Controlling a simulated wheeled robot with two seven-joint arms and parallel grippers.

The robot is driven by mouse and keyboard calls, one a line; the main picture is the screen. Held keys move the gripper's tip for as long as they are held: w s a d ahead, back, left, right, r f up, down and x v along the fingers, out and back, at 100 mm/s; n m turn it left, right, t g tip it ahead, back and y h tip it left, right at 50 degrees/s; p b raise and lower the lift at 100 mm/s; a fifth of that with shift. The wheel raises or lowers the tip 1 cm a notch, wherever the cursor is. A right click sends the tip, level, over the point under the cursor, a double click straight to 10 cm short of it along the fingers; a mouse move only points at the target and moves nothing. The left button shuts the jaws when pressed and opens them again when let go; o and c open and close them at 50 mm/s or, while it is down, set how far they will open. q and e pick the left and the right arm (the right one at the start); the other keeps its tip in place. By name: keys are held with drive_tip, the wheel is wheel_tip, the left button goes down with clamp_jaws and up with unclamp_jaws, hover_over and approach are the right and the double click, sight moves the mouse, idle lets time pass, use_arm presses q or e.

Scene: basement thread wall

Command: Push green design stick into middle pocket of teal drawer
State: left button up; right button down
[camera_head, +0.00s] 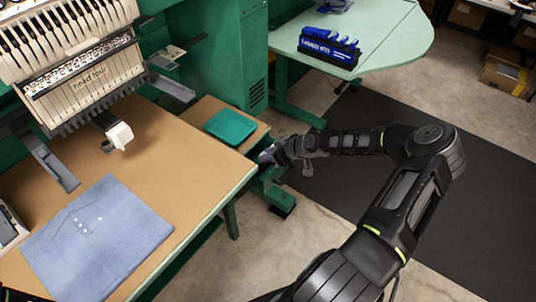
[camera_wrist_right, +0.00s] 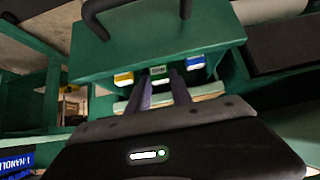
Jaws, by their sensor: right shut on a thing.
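The teal drawer (camera_wrist_right: 150,50) fills the upper part of the right wrist view, with a dark handle on it. A yellow-marked stick (camera_wrist_right: 124,79), the green design stick (camera_wrist_right: 158,70) and a blue-marked stick (camera_wrist_right: 195,63) sit in a row at its pockets, green in the middle. My right gripper (camera_wrist_right: 164,80) is shut on the green stick, its two fingers reaching to it from below. How deep the stick sits is hidden. In the head view my right gripper (camera_head: 268,156) is at the drawer (camera_head: 266,184) beside the brown tabletop.
A teal tray (camera_head: 230,127) lies on the wooden top above the drawer. The brown worktable (camera_head: 150,140) with blue cloth (camera_head: 98,240) and the embroidery machine (camera_head: 85,70) stand left. A light green table (camera_head: 375,35) holds a blue rack (camera_head: 330,48). Dark floor mat lies right.

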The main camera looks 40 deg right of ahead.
drive_tip(key=shift+s+f, duration=0.1)
drive_tip(key=shift+f, duration=0.05)
idle(0.5)
drive_tip(key=shift+f+b, duration=0.5)
drive_tip(key=shift+b, duration=0.15)
drive_tip(key=c, duration=1.1)
unclamp_jaws()
drive_tip(key=shift+r, duration=0.1)
drive_tip(key=v, duration=0.7)
drive_tip(key=shift+s+d+r, duration=0.15)
drive_tip(key=shift+s+r, duration=0.1)
